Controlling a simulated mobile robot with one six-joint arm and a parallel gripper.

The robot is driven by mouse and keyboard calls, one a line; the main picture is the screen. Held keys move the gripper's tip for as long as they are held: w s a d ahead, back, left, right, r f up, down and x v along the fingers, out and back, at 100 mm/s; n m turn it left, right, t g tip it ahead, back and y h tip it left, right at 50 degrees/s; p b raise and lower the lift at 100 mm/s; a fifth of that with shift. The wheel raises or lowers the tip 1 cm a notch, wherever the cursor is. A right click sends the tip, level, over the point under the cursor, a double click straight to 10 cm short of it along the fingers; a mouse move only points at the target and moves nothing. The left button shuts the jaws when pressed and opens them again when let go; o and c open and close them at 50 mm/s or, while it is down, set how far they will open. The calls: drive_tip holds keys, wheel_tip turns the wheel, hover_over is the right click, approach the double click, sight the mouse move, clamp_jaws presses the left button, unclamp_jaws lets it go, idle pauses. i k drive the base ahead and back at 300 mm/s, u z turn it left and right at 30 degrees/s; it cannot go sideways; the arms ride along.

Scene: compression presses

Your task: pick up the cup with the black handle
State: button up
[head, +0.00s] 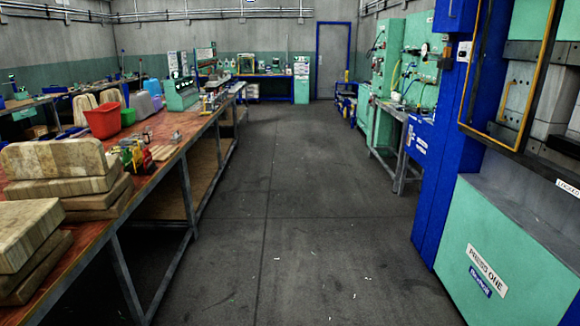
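I cannot make out a cup with a black handle in the head view. Small objects crowd the long wooden workbench (190,133) on the left, too small to tell apart at its far end. My gripper is not in view.
Stacked wooden boards (70,185), a red bin (102,121) and a green bin (128,117) stand on the left bench. A blue and green press (505,250) stands at right. The grey floor aisle (290,200) between them is clear, leading to a blue-framed door (333,60).

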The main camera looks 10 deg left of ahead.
sight(140, 135)
drive_tip(key=u, duration=0.3)
drive_tip(key=i, duration=0.8)
drive_tip(key=u, duration=0.45)
drive_tip(key=i, duration=0.8)
drive_tip(key=u, duration=0.45)
drive_tip(key=i, duration=0.85)
drive_tip(key=u, duration=0.4)
drive_tip(key=i, duration=0.8)
drive_tip(key=u, duration=0.25)
